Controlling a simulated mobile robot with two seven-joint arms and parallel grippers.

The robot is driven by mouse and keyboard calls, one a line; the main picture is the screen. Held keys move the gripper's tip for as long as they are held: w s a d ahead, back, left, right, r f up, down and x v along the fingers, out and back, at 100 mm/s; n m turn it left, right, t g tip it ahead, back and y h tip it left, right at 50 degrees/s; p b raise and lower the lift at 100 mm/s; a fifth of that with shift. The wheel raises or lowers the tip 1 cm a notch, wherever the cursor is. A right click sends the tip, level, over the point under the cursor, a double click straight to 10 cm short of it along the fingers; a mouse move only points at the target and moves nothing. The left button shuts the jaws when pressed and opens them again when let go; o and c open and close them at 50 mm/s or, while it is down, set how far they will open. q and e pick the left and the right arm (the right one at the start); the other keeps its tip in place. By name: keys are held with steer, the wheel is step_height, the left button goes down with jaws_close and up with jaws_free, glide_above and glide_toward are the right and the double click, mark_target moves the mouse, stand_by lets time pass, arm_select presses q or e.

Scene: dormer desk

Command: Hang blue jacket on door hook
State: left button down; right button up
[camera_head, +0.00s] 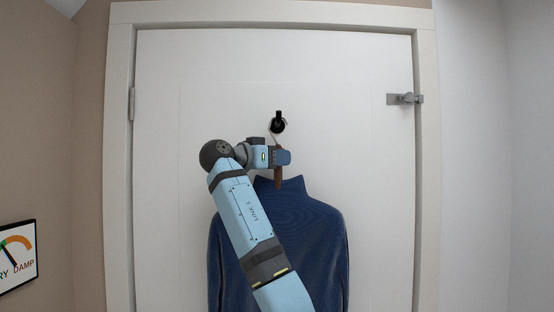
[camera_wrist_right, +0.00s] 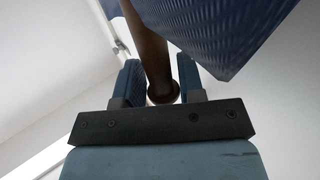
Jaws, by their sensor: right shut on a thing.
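The blue jacket (camera_head: 300,225) hangs upright in front of the white door, on a brown wooden hanger (camera_head: 278,182). The black door hook (camera_head: 278,122) is on the upper door, just above the gripper. The hanger's thin wire hook reaches up to the door hook; I cannot tell whether it is over the peg or only in front of it. My right gripper (camera_head: 283,158) is shut on the hanger's neck. In the right wrist view the brown hanger (camera_wrist_right: 151,50) passes between the fingers (camera_wrist_right: 158,82), with the jacket (camera_wrist_right: 215,30) beside it. My left gripper is not in view.
The white door (camera_head: 200,90) is closed in its frame, with a grey latch (camera_head: 404,99) at the upper right and a hinge (camera_head: 131,104) at the left. A dial sign (camera_head: 18,256) is on the left wall. My right arm covers part of the jacket.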

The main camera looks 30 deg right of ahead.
steer(key=o, duration=1.1)
steer(key=shift+s+a+r, duration=0.1)
steer(key=shift+r, duration=0.05)
steer(key=shift+a+f, duration=0.2)
steer(key=shift+a, duration=0.15)
steer(key=s+a+b, duration=0.1)
steer(key=a+b, duration=0.2)
steer(key=a, duration=1)
steer(key=shift+r, duration=0.2)
